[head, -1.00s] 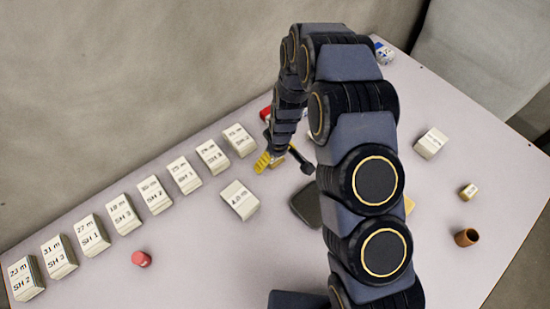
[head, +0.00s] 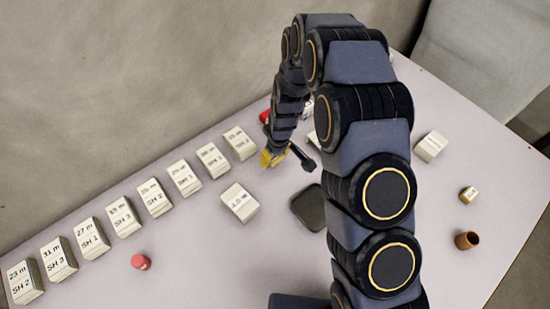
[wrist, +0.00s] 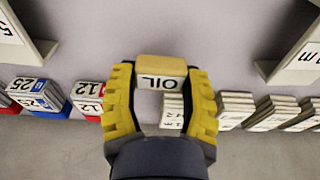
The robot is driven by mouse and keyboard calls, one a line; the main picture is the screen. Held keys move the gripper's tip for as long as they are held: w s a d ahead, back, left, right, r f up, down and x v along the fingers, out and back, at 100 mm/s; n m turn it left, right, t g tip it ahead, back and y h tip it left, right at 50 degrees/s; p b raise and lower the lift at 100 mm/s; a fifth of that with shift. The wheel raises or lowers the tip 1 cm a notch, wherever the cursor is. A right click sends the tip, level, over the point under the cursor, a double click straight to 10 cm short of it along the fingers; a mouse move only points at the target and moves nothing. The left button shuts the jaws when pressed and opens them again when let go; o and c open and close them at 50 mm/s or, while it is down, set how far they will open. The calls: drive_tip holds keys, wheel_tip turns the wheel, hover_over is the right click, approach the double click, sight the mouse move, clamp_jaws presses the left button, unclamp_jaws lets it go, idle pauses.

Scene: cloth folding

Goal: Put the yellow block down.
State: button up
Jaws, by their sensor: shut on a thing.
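My gripper (wrist: 162,82) is shut on a yellow-tan block (wrist: 160,64) with a white face that reads OIL. One yellow finger is on each side of the block. In the head view my gripper (head: 272,158) is beyond the arm, near the right end of the row of labelled white blocks. There the held block is hard to make out behind the fingers. I cannot tell whether it touches the table (head: 200,255).
Labelled white blocks (head: 153,197) line the back-left edge, and one (head: 240,202) stands in front. A dark pad (head: 308,207) lies right of my gripper.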

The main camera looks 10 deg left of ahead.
wheel_tip(320, 180, up, 7)
drive_tip(key=shift+f, duration=0.15)
drive_tip(key=shift+d+r, duration=0.15)
drive_tip(key=shift+r, duration=0.1)
drive_tip(key=s+d+f+n, duration=0.1)
drive_tip(key=s+d+n, duration=0.35)
drive_tip(key=d, duration=0.35)
drive_tip(key=n+g, duration=0.1)
drive_tip(key=n, duration=0.3)
hover_over(314, 208)
drive_tip(key=shift+d+f+n+y, duration=0.2)
drive_tip(key=shift+f+n+y, duration=0.1)
drive_tip(key=shift+f, duration=3.8)
drive_tip(key=shift+f, duration=0.1)
drive_tip(key=o, duration=0.9)
